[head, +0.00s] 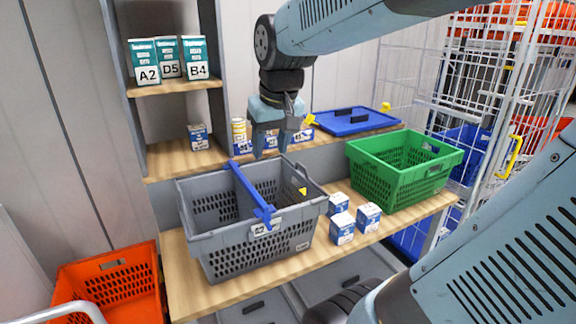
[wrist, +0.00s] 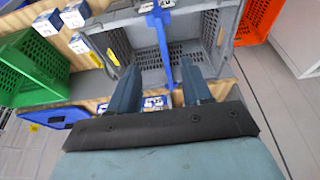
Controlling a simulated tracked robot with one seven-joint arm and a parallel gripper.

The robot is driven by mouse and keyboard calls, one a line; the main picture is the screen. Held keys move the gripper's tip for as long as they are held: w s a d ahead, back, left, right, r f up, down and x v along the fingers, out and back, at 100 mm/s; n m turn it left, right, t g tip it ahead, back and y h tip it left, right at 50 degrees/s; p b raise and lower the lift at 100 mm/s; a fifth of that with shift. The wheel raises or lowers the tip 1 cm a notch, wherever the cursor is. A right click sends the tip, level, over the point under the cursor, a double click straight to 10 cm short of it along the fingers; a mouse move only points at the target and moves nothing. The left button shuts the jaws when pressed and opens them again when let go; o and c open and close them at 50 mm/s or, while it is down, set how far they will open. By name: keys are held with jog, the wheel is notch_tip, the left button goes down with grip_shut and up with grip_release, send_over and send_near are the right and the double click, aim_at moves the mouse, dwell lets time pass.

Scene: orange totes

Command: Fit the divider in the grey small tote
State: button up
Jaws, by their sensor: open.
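The grey small tote (head: 250,250) stands on the wooden bench, with a label on its front wall. The blue divider (head: 247,190) spans it from back rim to front rim, with its ends at the rims. I cannot tell how deep it sits in the tote. The divider also shows in the wrist view (wrist: 163,42), running between my fingers in the picture. My gripper (head: 269,152) is open and empty above the tote's back part, apart from the divider. It also shows in the wrist view (wrist: 158,70).
A green crate (head: 405,180) stands right of the tote, with several small blue-and-white boxes (head: 342,226) between them. A blue lid (head: 350,121) lies on the back ledge beside more small goods. An orange tote (head: 110,290) is at lower left. A wire cage (head: 440,75) stands at right.

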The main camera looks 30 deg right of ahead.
jog(key=s+f+t, duration=0.1)
jog(key=s, duration=0.7)
jog(key=shift+s+a+t, duration=0.2)
jog(key=shift+s+t, duration=0.1)
jog(key=shift+t, duration=0.1)
